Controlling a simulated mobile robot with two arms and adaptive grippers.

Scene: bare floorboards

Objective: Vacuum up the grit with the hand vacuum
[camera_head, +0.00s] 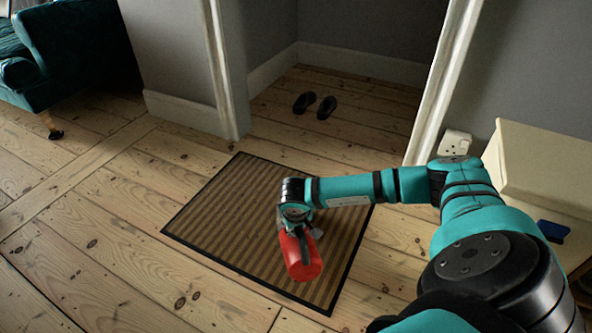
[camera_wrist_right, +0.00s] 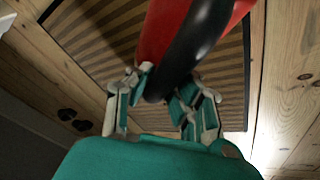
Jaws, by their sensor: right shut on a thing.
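A red hand vacuum (camera_head: 301,254) with a black handle is held over the striped brown doormat (camera_head: 215,228). My right gripper (camera_head: 303,228) is shut on the vacuum. In the right wrist view my right gripper (camera_wrist_right: 165,100) has its fingers on either side of the black handle (camera_wrist_right: 190,45), and the red body of the vacuum (camera_wrist_right: 160,28) is beyond it. I cannot tell whether the vacuum touches the mat. No grit can be made out on the mat; the arm and vacuum hide part of it. My left gripper is not in view.
A pair of dark shoes (camera_head: 315,105) stands in the doorway alcove behind the mat. A green armchair (camera_head: 80,45) is at the far left. A cream cabinet (camera_head: 545,165) with a blue object (camera_head: 553,231) stands at the right. The floorboards left of the mat are clear.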

